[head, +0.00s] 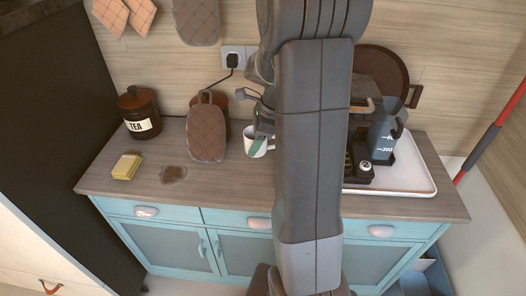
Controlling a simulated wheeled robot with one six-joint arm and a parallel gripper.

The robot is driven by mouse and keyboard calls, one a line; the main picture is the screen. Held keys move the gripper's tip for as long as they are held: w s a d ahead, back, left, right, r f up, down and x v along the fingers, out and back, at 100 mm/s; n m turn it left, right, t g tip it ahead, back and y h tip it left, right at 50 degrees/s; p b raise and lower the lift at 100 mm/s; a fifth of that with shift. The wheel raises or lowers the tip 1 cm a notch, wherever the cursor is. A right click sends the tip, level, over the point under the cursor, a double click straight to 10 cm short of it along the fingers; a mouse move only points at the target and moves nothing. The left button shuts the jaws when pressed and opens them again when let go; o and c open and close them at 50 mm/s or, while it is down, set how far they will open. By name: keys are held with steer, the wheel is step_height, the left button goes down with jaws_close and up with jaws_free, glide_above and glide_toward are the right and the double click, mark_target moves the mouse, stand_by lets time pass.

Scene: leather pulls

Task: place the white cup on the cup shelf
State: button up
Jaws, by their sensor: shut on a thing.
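The white cup (251,147), with a green patch on its side, is upright over the back middle of the counter. My gripper (262,133) is at the cup's rim, shut on it. I cannot tell whether the cup's base touches the counter. I cannot make out a cup shelf in the head view.
A brown oven mitt (206,134) stands just left of the cup. A white tray (408,182) holds a jug (383,143) at right. The counter's front middle is clear.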

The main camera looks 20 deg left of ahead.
steer(key=shift+f, duration=3.8)
steer(key=shift+f, duration=0.1)
steer(key=o, duration=1.1)
